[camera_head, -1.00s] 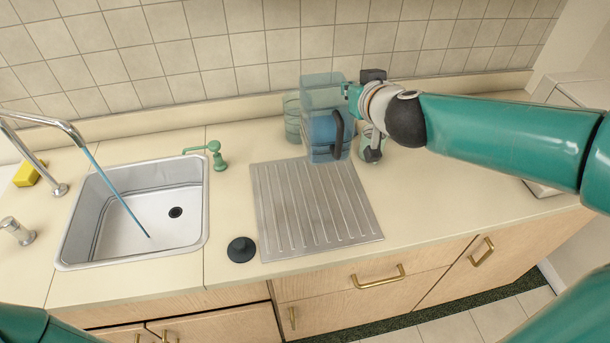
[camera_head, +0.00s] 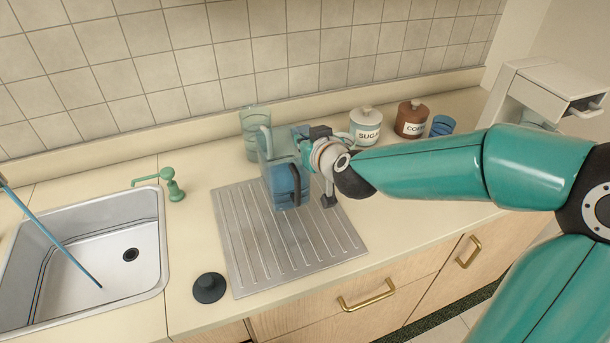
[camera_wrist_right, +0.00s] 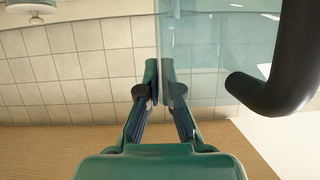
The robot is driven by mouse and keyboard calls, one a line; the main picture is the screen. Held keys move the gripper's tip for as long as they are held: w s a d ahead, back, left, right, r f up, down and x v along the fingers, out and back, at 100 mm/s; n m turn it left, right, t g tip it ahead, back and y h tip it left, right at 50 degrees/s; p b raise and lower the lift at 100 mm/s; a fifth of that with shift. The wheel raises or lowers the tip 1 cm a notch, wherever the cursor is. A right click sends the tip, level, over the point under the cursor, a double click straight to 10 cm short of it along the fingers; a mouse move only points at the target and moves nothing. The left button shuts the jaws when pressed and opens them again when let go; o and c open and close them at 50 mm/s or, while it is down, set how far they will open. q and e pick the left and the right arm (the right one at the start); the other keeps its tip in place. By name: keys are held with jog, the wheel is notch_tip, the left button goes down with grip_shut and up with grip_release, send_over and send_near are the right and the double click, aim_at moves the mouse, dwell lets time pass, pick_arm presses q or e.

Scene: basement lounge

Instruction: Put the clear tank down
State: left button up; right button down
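The clear tank (camera_head: 279,187) is a see-through bluish box with a dark handle, and blue shows in its lower part. It is upright over the back part of the ribbed metal drainboard (camera_head: 257,262); I cannot tell whether its base touches it. My right gripper (camera_head: 309,142) is at the tank's upper right side. In the right wrist view the fingers (camera_wrist_right: 159,88) are closed on the edge of the tank's clear wall (camera_wrist_right: 200,60), with the black handle to the right. My left gripper is out of view.
A greenish glass container (camera_head: 249,143) stands behind the tank. A sugar jar (camera_head: 365,127), coffee jar (camera_head: 410,120) and blue cup (camera_head: 442,126) stand to the right. A black stopper (camera_head: 209,288), soap dispenser (camera_head: 172,184) and sink (camera_head: 88,250) are left. The drainboard's front is clear.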

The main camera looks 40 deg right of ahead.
jog(key=shift+f+b, duration=0.95)
jog(key=shift+f, duration=2.05)
jog(key=shift+r, duration=0.1)
jog(key=shift+f, duration=0.3)
jog(key=c, duration=1.3)
grip_release()
jog(key=shift+s, duration=0.1)
jog(key=shift+r, duration=0.1)
